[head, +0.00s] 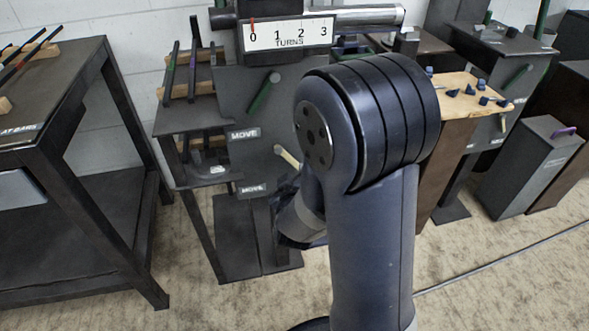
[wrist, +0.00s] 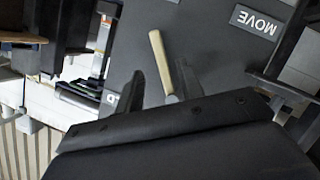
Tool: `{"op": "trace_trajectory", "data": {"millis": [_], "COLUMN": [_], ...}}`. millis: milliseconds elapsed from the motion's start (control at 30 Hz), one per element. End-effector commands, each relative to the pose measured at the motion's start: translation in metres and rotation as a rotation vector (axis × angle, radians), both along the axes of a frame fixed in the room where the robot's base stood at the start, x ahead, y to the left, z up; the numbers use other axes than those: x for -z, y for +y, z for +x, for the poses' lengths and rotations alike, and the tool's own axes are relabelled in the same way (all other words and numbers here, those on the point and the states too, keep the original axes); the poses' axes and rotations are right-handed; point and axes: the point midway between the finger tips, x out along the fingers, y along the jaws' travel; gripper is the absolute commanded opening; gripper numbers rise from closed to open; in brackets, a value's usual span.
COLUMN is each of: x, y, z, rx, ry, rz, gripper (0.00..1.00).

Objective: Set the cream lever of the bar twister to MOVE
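The bar twister is a dark upright panel (head: 231,92) with a TURNS scale (head: 289,34) on top, its red mark at 0. The cream lever (head: 288,158) shows on its lower part, slanting from upper left to lower right, partly covered by my arm. In the wrist view the cream lever (wrist: 158,55) reaches down between the fingertips of my gripper (wrist: 160,84). The fingers are apart, with a gap visible on the left; contact cannot be told. A MOVE label (wrist: 255,20) lies right of the lever, upside down. In the head view my arm hides the fingertips.
A dark table (head: 60,120) stands left. A wooden-topped stand (head: 455,85) with small blue pieces is right. A cable (head: 500,260) crosses the floor.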

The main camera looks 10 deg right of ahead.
Motion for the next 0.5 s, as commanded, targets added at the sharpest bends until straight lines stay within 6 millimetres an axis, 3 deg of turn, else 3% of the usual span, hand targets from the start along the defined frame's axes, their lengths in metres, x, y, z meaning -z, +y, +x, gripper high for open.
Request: {"op": "trace_trajectory", "data": {"millis": [200,500], "x": [0.014,0.018], "y": [-0.009,-0.013], "z": [0.035,0.053], "rx": [0.001,-0.001], "ry": [0.000,0.001], "rz": [0.000,0.000], "gripper": [0.36,0.36]}}
